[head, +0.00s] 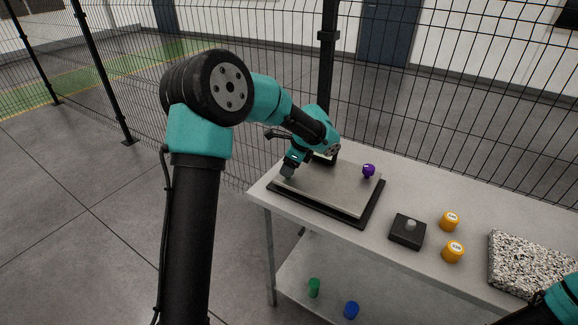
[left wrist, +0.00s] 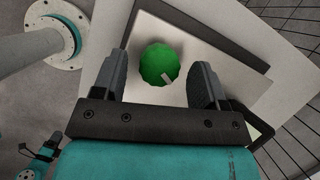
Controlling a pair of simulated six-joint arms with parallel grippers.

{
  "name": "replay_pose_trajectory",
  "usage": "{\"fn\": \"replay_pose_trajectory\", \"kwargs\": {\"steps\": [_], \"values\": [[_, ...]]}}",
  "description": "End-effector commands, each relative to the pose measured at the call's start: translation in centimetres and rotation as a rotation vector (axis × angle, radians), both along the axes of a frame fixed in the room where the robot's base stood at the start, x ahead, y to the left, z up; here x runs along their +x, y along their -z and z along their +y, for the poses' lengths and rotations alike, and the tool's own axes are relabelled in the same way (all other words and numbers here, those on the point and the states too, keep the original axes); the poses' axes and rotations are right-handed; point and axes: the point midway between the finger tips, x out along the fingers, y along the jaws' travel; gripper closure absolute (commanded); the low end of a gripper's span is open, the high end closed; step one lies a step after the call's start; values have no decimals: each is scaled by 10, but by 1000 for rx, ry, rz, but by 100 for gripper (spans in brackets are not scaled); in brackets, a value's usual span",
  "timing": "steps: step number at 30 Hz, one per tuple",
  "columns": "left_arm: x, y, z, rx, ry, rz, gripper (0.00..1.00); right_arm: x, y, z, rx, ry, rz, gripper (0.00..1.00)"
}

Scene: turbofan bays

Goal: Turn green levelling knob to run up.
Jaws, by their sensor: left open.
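The green levelling knob (left wrist: 157,61) shows from above in the left wrist view, with a pale pointer mark at its lower right edge. It sits at a corner of the grey plate (head: 330,186). My left gripper (left wrist: 162,58) is open, with one finger on each side of the knob and visible gaps between. In the head view my left gripper (head: 288,170) is at the plate's left corner and hides the green knob. A purple knob (head: 369,170) stands at the plate's back right. My right gripper is out of view; only part of that arm shows at lower right.
On the table (head: 440,185) are a dark block with a grey knob (head: 408,231), two orange cylinders (head: 450,221) (head: 453,251) and a speckled slab (head: 528,262). A green cylinder (head: 314,288) and a blue cylinder (head: 351,310) are on the lower shelf. A wire fence stands behind.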

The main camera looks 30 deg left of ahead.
Motion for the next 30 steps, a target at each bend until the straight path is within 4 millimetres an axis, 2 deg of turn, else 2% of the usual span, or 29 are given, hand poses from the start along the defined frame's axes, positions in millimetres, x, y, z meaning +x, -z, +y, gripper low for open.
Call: {"fn": "replay_pose_trajectory", "kwargs": {"steps": [11, 26, 30], "values": [[-1, 6, 2, 0, 1, 0, 34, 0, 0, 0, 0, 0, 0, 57], [-1, 6, 2, 0, 1, 0, 81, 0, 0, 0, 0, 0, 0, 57], [0, 6, 2, 0, -2, 0, 82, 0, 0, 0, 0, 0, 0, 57]]}}
